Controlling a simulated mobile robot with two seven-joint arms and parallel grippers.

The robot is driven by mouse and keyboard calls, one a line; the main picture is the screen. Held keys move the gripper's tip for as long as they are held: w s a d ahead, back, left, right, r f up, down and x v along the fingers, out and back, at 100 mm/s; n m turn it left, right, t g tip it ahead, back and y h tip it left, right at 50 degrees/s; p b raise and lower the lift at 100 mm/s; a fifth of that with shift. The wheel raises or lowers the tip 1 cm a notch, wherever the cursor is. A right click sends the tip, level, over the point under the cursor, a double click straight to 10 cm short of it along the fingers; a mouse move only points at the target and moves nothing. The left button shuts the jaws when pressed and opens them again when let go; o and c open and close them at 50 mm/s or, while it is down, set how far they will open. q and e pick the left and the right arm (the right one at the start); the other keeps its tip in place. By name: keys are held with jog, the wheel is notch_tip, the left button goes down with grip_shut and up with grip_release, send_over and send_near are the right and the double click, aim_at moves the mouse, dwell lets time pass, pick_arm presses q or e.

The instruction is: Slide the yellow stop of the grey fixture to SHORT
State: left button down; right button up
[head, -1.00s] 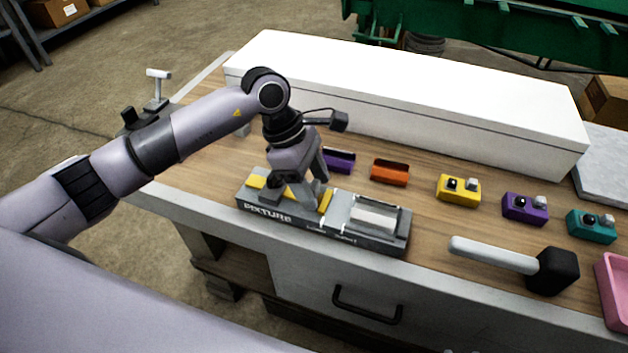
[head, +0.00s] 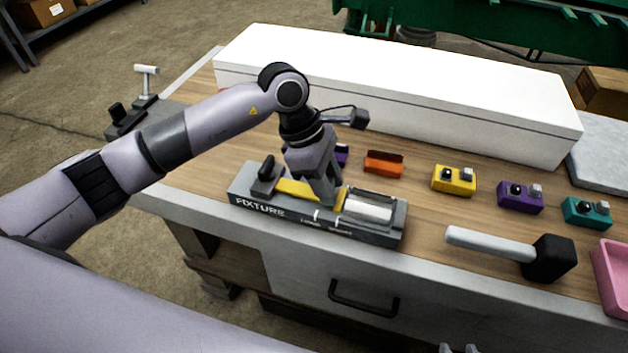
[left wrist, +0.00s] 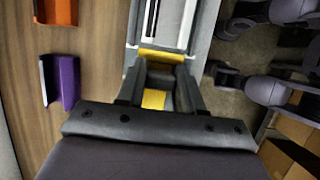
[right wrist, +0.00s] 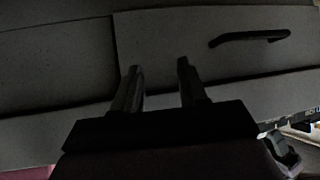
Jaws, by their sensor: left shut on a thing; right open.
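The grey fixture (head: 240,207) lies along the table's front edge, with FIXTURE, LONG and SHORT lettered on its front. My left gripper (head: 328,198) reaches down onto its middle and is shut on the yellow stop. In the left wrist view, the stop's yellow edge (left wrist: 161,56) shows just past the fingertips, and more yellow shows between the fingers. In the head view, a yellow strip (head: 296,190) lies left of the gripper. The fingers hide much of the stop, so its exact mark cannot be told. My right gripper (right wrist: 158,75) is open and empty before the drawer front.
A black knob (head: 267,168) stands on the fixture's left end and a pale cylinder (head: 369,208) lies in its right end. An orange holder (head: 384,163), a yellow block (head: 454,180) and a mallet (head: 549,258) are to the right. A long white box (head: 400,95) stands behind.

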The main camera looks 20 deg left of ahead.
pick_arm(q)
jog(key=c, duration=0.8)
grip_release()
jog(key=shift+d, duration=0.4)
jog(key=shift+o, duration=0.2)
jog(key=shift+a, duration=0.1)
jog(key=shift+a+r, duration=0.1)
jog(key=shift+r, duration=0.1)
jog(key=b+v, duration=0.1)
jog(key=v, duration=0.5)
jog(key=shift+r, duration=0.35)
jog(key=shift+a, duration=0.15)
